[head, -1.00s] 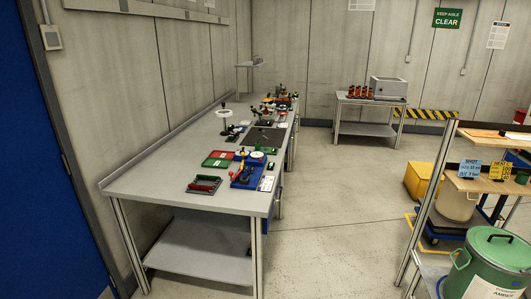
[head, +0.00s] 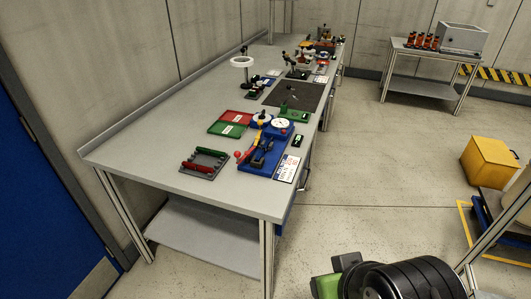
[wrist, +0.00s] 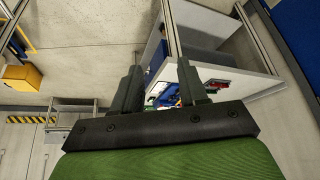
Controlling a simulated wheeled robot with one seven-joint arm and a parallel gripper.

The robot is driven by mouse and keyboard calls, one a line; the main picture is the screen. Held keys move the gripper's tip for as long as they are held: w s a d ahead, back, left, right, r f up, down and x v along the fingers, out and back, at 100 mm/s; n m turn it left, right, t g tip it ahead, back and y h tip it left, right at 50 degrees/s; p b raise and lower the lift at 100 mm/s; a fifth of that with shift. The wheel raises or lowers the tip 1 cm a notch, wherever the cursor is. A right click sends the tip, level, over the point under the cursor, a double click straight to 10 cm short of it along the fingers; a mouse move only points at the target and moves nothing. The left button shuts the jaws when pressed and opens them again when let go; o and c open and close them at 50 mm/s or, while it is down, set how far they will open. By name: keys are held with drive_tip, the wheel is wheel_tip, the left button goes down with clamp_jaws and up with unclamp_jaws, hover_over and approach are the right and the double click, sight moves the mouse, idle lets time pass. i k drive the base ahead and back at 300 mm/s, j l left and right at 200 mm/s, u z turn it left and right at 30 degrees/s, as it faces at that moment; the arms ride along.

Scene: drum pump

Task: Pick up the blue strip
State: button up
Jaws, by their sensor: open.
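I cannot make out a separate blue strip with certainty in either view. In the head view, a grey tray (head: 190,172) at the near end of the workbench holds red and dark green long pieces. Right of it, a blue tray (head: 251,171) carries a small black device with a yellow part and a red knob. My gripper (wrist: 160,66) shows in the wrist view with its two dark fingers apart and nothing between them. It is off the bench, on the near right side; the bench appears beyond the fingers.
The long workbench (head: 140,150) has free top at its near left. A yellow box (head: 489,162) stands on the floor at right. The floor between is clear.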

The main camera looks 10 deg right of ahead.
sight(261, 153)
drive_tip(key=i+l+u, duration=0.15)
drive_tip(key=u, duration=0.25)
drive_tip(key=i+l+u, duration=0.15)
drive_tip(key=l+u, duration=0.25)
drive_tip(key=i+l+u, duration=0.1)
drive_tip(key=l+u, duration=0.2)
drive_tip(key=u, duration=0.15)
drive_tip(key=l+u, duration=1.45)
drive_tip(key=u, duration=0.2)
drive_tip(key=l+u, duration=0.4)
drive_tip(key=k+l+u, duration=0.15)
drive_tip(key=u, duration=0.25)
drive_tip(key=k+l+u, duration=0.15)
drive_tip(key=u, duration=0.25)
